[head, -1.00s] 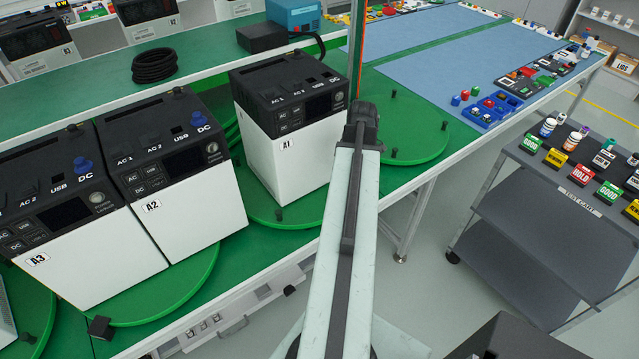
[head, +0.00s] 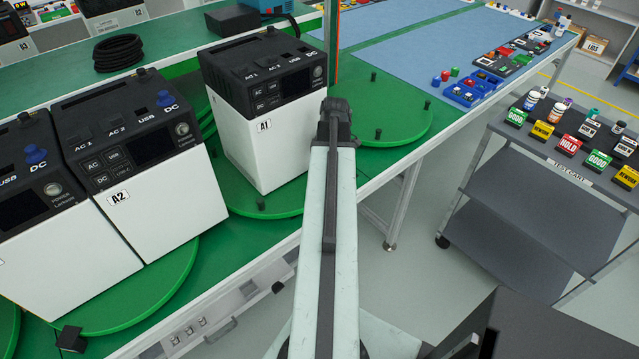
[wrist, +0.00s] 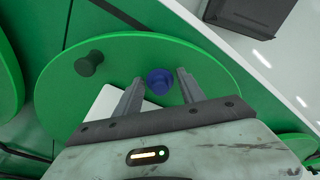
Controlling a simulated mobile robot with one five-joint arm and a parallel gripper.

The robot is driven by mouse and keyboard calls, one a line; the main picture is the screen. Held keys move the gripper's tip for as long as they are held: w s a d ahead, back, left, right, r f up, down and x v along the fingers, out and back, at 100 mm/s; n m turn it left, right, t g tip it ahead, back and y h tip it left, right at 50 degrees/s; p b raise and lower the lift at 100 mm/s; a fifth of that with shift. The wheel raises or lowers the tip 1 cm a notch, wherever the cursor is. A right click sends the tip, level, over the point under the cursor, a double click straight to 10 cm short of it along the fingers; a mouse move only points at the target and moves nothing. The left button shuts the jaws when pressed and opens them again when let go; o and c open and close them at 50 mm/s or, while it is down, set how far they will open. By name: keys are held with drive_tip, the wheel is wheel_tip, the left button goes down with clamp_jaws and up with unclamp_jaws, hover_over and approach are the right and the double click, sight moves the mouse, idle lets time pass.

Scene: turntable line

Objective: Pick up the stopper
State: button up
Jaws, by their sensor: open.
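In the wrist view, a round blue stopper (wrist: 158,82) shows over the green turntable (wrist: 215,62), between the fingertips of my gripper (wrist: 160,76). My gripper is open, one finger on either side of it. I cannot tell how far below the fingertips it is, and no contact shows. In the head view this stopper and my fingers are hidden behind my arm. Other blue stoppers stand on top of unit A2 (head: 165,99) and the unit left of it (head: 36,155), beside the DC marks.
Unit A1 (head: 262,150) stands on a turntable just left of my arm. Black pegs (wrist: 89,63) stick up from the turntable. A grey test cart (head: 520,180) with labelled blocks stands to the right, with open floor between it and the bench.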

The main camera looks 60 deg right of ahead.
clamp_jaws()
drive_tip(key=shift+r+p, duration=0.1)
drive_tip(key=shift+p, duration=0.3)
